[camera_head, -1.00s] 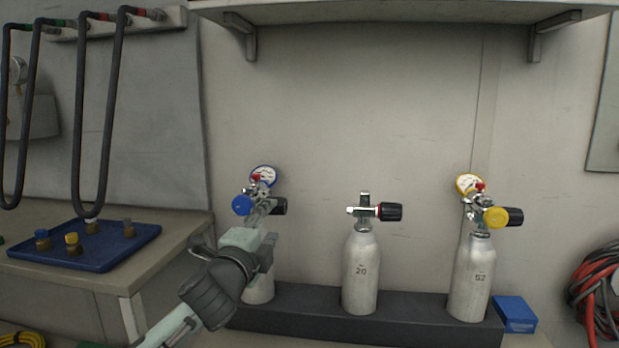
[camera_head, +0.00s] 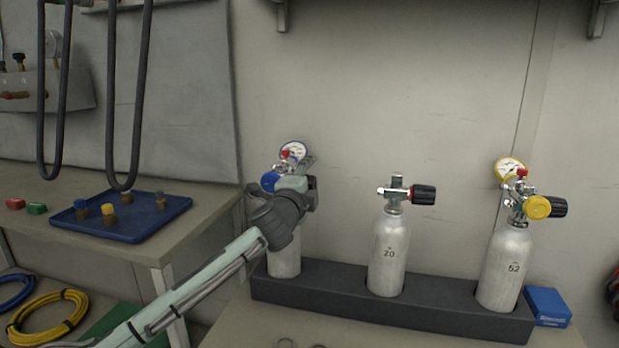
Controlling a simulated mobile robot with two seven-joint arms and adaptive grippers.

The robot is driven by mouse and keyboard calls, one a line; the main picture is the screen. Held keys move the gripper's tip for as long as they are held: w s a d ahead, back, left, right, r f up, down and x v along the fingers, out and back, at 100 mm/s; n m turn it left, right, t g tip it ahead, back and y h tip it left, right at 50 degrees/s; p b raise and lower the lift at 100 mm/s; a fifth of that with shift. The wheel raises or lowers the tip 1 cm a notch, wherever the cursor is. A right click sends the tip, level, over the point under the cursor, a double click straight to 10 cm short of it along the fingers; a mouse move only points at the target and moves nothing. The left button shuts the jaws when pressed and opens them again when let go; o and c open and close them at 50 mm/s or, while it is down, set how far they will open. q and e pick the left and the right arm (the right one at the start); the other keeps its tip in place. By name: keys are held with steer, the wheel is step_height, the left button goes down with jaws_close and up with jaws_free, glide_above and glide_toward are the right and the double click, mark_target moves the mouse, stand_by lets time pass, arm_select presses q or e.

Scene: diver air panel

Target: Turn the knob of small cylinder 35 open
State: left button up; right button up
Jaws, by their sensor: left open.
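Three small silver cylinders stand upright in a dark rack. The left cylinder (camera_head: 285,258) is partly hidden behind my left gripper, and its number cannot be read. It carries a gauge with a blue rim (camera_head: 294,152), a blue knob (camera_head: 269,181) and a small red part. My left gripper (camera_head: 309,172) is open at this cylinder's valve; the black valve knob is hidden behind it, and I cannot tell whether they touch. The middle cylinder (camera_head: 388,255) reads 20 and has a black knob (camera_head: 424,195). The right cylinder (camera_head: 504,268) reads 52 and has a yellow gauge and knob. My right gripper is not in view.
The dark rack (camera_head: 330,292) stands on a bench with a blue box (camera_head: 547,306) at its right end. A blue tray (camera_head: 165,224) with several fittings lies on the left table. Black hoses (camera_head: 112,100) hang above it. Coiled yellow hose (camera_head: 50,318) lies lower left.

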arm_select(q)
jaws_close()
stand_by(0.3)
steer(key=shift+f, duration=0.1)
